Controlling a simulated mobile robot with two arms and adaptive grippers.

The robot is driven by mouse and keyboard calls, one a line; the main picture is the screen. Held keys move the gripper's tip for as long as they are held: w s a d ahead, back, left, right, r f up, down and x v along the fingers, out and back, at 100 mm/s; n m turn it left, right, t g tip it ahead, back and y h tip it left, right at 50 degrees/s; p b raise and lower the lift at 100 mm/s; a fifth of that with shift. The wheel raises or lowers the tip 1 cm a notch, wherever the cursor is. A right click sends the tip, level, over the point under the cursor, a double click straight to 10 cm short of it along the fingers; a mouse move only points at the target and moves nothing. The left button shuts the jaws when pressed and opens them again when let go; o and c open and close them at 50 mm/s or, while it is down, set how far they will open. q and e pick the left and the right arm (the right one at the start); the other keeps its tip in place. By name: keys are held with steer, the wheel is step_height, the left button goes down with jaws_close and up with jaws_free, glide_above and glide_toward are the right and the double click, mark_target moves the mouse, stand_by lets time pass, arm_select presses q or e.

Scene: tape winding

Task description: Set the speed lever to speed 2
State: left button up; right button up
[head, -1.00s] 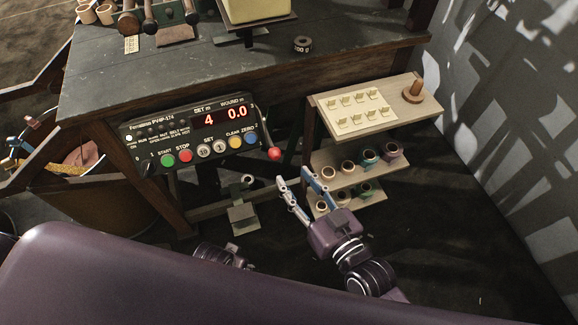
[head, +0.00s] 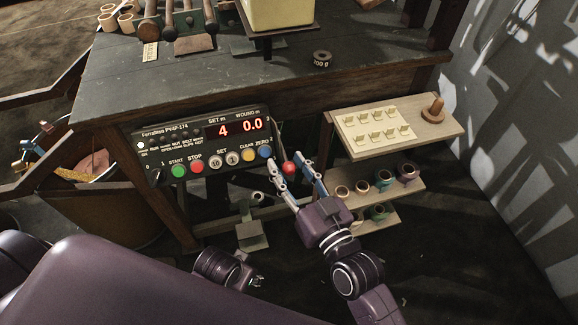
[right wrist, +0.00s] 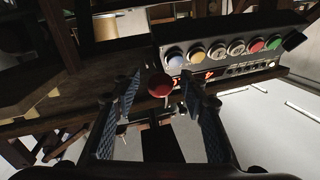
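The speed lever's red ball knob (head: 289,168) is at the right end of the black control box (head: 200,148). My right gripper (head: 293,163) is open, with one finger on either side of the knob in the head view. In the right wrist view, the red knob (right wrist: 159,86) shows between the two open fingertips (right wrist: 158,82), with gaps at both sides. The lever's shaft is largely hidden in the head view. Part of my left arm end (head: 226,267) shows low in the head view; its fingers are not clear.
The dark workbench (head: 200,90) is above, with a tape roll (head: 321,58) on it. A wooden shelf (head: 430,145) with several spools stands close right of my right gripper. The box carries several coloured buttons and a display reading 4 and 0.0.

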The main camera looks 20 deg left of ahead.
steer(key=shift+c, duration=0.7)
jaws_close()
steer(key=shift+w, duration=0.1)
